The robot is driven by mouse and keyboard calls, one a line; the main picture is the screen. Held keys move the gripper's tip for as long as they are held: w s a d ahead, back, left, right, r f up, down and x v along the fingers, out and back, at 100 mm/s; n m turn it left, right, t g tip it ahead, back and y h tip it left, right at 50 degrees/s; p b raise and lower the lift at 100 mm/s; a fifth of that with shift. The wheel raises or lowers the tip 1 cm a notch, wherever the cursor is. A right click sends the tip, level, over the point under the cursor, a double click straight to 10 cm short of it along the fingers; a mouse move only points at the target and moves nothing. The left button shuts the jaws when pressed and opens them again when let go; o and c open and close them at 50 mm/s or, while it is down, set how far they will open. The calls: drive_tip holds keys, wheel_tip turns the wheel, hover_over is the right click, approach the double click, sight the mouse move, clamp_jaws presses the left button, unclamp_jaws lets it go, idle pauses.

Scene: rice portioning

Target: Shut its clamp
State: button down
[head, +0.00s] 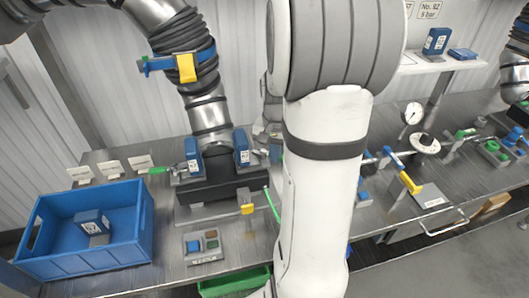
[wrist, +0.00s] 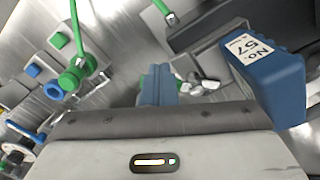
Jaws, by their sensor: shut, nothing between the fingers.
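In the wrist view my gripper (wrist: 158,78) is shut and empty, its fingertips together over the bench. A small clamp (wrist: 203,82) with silver metal parts lies just right of the fingertips, with a bit of green beside them. The fingers partly hide it, so I cannot tell whether they touch it or how its lever stands. A blue block labelled No. 57 (wrist: 272,75) stands to the right of the clamp. In the head view my white arm hides my gripper and this clamp. Another clamp (head: 160,170) with a green handle sits beside the left blue block (head: 193,155).
A blue crate (head: 130,255) with a blue block inside stands at the left. A dark pipe base (head: 215,187) sits mid-bench. A green lever (wrist: 75,25) rises at upper left in the wrist view. Gauges and valves (head: 412,113) crowd the right.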

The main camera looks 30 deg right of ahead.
drive_tip(key=shift+d, duration=0.5)
drive_tip(key=shift+w+d, duration=0.1)
drive_tip(key=shift+w+d, duration=0.55)
drive_tip(key=shift+d, duration=0.3)
drive_tip(key=r+p, duration=0.1)
drive_tip(key=r, duration=0.1)
drive_tip(key=r+p, duration=0.2)
drive_tip(key=s+r+p, duration=0.1)
drive_tip(key=r+p, duration=0.1)
drive_tip(key=r, duration=0.1)
drive_tip(key=shift+a+r, duration=0.1)
idle(0.3)
